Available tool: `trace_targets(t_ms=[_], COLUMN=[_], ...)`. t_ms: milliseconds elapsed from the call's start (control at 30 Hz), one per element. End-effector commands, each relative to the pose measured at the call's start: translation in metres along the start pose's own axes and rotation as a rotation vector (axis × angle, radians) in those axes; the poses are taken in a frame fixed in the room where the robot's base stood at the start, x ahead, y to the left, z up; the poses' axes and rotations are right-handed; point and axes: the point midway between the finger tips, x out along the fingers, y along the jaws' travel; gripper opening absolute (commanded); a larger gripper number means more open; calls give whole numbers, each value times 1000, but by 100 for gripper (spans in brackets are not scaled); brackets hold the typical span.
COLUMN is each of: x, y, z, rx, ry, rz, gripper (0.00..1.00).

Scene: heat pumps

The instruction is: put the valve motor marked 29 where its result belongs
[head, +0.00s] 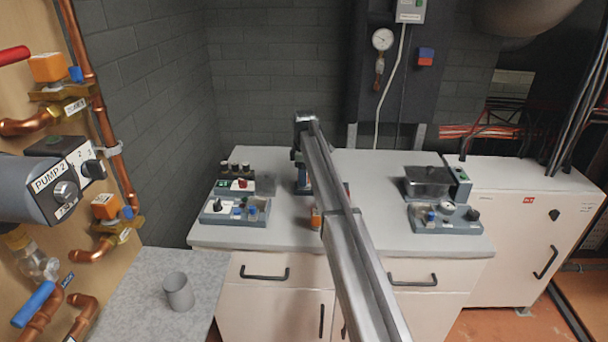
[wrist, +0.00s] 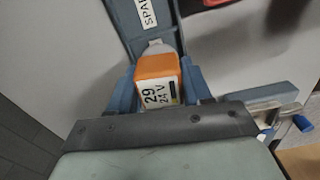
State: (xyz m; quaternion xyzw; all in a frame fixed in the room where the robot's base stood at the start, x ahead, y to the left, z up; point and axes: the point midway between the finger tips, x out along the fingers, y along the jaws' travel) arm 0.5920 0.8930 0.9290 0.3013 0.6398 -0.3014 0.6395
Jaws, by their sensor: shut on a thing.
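The valve motor (wrist: 160,88) is an orange block with a white label reading 29 and 24 V in the wrist view. My gripper (wrist: 160,78) is shut on it, with a blue finger on either side. Just beyond the motor lies a blue-grey strip (wrist: 133,38) with a label starting SPA; the rest is cut off. I cannot tell whether the motor touches it. In the head view my arm hides most of the gripper area. A small orange piece (head: 316,217) shows beside the arm on the bench; I cannot tell whether it is the held motor.
The grey-white bench (head: 376,228) carries two blue-grey trays with switches (head: 235,210) on the left and a unit with a dark clear-lidded box (head: 428,182) on the right. Orange valve motors (head: 104,206) sit on copper pipes at far left. A grey cup (head: 178,291) stands in front.

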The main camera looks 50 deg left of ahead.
Motion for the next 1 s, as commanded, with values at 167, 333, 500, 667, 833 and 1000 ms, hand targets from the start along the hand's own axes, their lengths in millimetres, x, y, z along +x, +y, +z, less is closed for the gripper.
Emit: trace_targets(t_ms=[167, 333, 500, 667, 833, 1000], x=[3, 6, 9, 11, 14, 14], y=[0, 0, 0, 0, 0, 0], z=[0, 0, 0, 0, 0, 0], rx=[0, 0, 0, 0, 0, 0], ry=[0, 0, 0, 0, 0, 0], rz=[0, 0, 0, 0, 0, 0], gripper=[6, 6, 6, 6, 6, 62])
